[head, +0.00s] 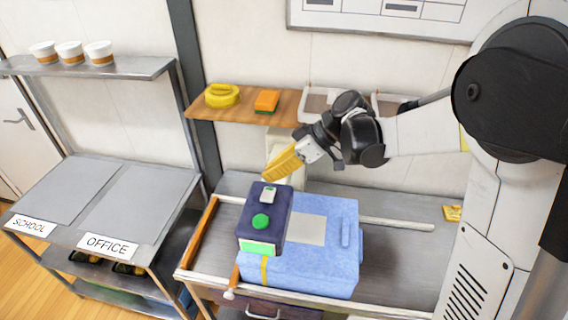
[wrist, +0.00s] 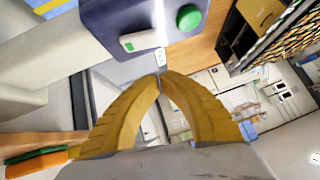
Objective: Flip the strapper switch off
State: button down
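The strapper (head: 335,270) is a light blue machine on the grey bench with a dark blue control box (head: 246,221) at its left end. The box's top has a green round button (head: 261,221) and a small light-coloured switch (head: 268,195) behind it. The wrist view shows the switch (wrist: 141,40) as a white plate with a green patch, and the green button (wrist: 188,17). My gripper (head: 269,177) has yellow fingers and sits just behind and above the box, near the switch. In the wrist view the fingertips (wrist: 160,77) meet with nothing between them. Contact with the switch cannot be told.
A wooden shelf (head: 197,110) behind holds a yellow tape roll (head: 222,96), an orange sponge-like block (head: 266,101) and white trays (head: 316,104). A grey rack (head: 130,195) labelled SCHOOL and OFFICE stands left. Bare bench (head: 400,245) lies right of the strapper.

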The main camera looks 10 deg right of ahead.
aim_at(265, 197)
jog(key=f, duration=0.1)
jog(key=a+f, duration=0.1)
jog(key=f, duration=0.2)
jog(key=shift+s+a, duration=0.1)
jog(key=shift+a, duration=0.15)
jog(key=shift+s+f, duration=0.15)
jog(key=shift+f, duration=0.45)
jog(key=shift+f, duration=0.1)
jog(key=shift+s+a+f+n+t+b, duration=0.1)
jog(key=shift+s+f+n+t+b, duration=0.1)
jog(key=shift+f+t+b, duration=0.3)
jog(key=shift+s+a+f+n+t+b, duration=0.1)
jog(key=shift+s+f+n+b, duration=0.1)
jog(key=shift+b, duration=0.45)
jog(key=shift+r+t+h, duration=0.1)
jog(key=shift+t+h, duration=0.2)
jog(key=shift+s+r, duration=0.15)
jog(key=shift+w+d, duration=0.1)
jog(key=shift+w, duration=0.2)
jog(key=shift+w+d+r, duration=0.2)
jog(key=shift+w, duration=0.45)
